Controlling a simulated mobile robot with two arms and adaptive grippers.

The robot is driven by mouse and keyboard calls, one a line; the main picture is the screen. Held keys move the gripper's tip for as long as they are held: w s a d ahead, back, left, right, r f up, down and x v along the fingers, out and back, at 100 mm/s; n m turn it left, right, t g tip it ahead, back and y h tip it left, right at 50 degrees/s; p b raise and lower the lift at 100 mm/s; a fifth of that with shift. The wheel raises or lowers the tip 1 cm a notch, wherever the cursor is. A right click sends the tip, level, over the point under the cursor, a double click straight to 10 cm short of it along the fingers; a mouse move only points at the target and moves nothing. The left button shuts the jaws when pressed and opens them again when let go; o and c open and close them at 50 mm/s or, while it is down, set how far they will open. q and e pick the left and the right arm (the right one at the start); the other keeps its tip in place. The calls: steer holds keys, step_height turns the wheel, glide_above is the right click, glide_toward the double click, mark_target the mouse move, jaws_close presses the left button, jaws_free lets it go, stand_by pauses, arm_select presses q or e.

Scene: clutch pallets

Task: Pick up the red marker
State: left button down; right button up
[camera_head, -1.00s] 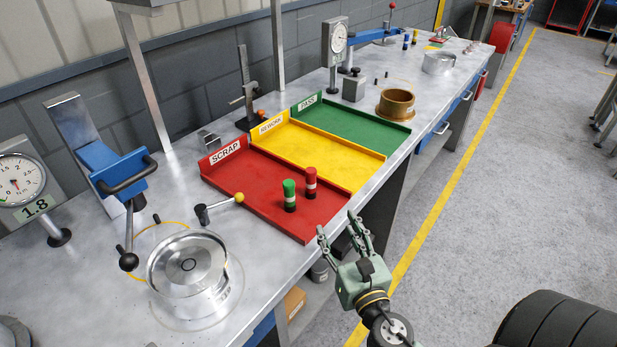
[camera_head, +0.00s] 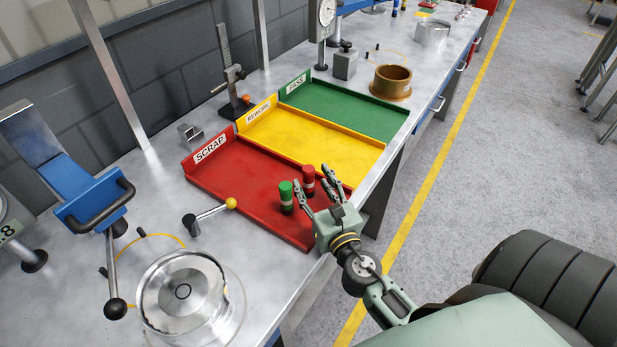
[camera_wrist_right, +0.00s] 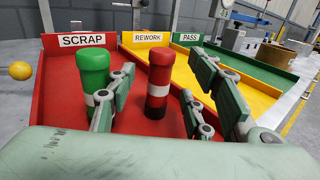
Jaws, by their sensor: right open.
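The red marker (camera_head: 308,177) stands upright in the red SCRAP tray (camera_head: 231,192), with a white band around its middle. The green marker (camera_head: 286,196) stands upright just left of it, also banded white. My right gripper (camera_head: 317,188) is open at the tray's front edge, its fingers pointing at the red marker. In the right wrist view the red marker (camera_wrist_right: 158,84) stands between the spread fingers, with a gap on its right side. The green marker (camera_wrist_right: 94,72) is partly hidden behind the left finger there. My left gripper is not in view.
The yellow REWORK tray (camera_head: 315,139) and green PASS tray (camera_head: 350,111) adjoin the red one. A lever with a yellow knob (camera_head: 230,203) and a round metal fixture (camera_head: 183,291) stand left of the trays. A brass ring (camera_head: 391,81) sits behind. The floor to the right is open.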

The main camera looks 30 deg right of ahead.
mark_target(311, 181)
steer(key=x, duration=0.3)
steer(key=shift+w+d+f+p, duration=0.1)
steer(key=shift+w+p, duration=0.2)
steer(key=shift+s, duration=0.1)
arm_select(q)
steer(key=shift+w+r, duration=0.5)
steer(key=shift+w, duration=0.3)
arm_select(e)
jaws_close()
